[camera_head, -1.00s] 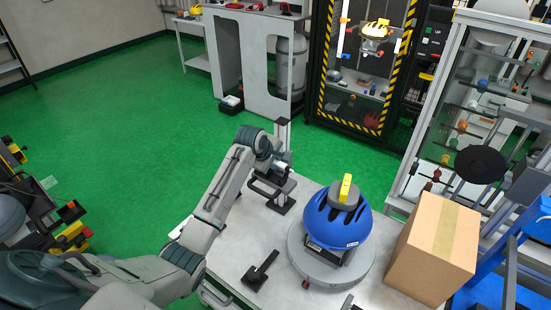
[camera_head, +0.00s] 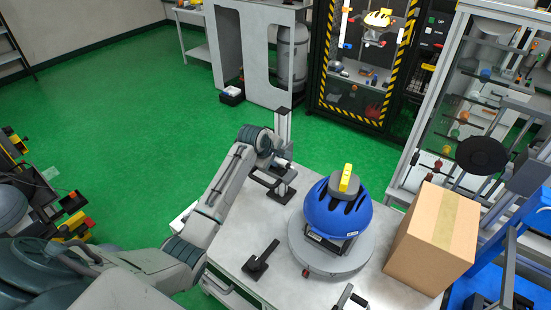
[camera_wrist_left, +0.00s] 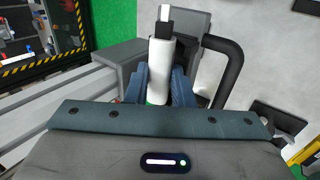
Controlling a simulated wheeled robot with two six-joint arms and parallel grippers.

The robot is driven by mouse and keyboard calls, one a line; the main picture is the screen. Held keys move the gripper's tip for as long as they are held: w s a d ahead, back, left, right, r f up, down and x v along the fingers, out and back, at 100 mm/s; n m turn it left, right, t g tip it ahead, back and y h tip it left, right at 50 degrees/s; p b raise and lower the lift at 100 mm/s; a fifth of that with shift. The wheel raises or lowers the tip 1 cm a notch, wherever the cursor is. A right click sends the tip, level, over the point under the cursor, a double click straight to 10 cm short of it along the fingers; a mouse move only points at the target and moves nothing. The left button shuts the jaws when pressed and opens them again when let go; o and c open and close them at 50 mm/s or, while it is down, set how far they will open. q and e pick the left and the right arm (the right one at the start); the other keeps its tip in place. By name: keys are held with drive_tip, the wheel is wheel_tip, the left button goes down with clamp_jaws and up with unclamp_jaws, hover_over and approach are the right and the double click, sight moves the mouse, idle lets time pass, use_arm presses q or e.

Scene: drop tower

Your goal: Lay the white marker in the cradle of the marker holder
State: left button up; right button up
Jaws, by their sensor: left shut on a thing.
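My left gripper (camera_head: 281,161) is near the back left corner of the table. In the left wrist view its blue fingers (camera_wrist_left: 165,88) are shut on the white marker (camera_wrist_left: 163,66). The marker has a white body, a narrower tip pointing up the picture and a bit of green at its lower end. A dark stand with flat feet (camera_head: 283,191) is just beside and below the gripper in the head view; it appears to be the marker holder. In the wrist view a dark curved bar (camera_wrist_left: 233,62) is to the right of the marker. I cannot make out the cradle clearly.
A blue helmet (camera_head: 325,213) with a yellow-topped grey block sits on a round grey turntable (camera_head: 362,251). A cardboard box (camera_head: 433,240) is at its right. A dark bracket (camera_head: 262,258) lies on the table (camera_head: 232,250) at the front left. The table between bracket and stand is clear.

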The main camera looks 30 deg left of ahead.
use_arm(q)
drive_tip(key=o, duration=0.9)
drive_tip(key=shift+s+r, duration=0.15)
drive_tip(key=shift+r, duration=0.05)
drive_tip(key=b+v, duration=0.3)
drive_tip(key=v, duration=0.7)
drive_tip(key=shift+r+b, duration=0.1)
drive_tip(key=shift+b, duration=0.25)
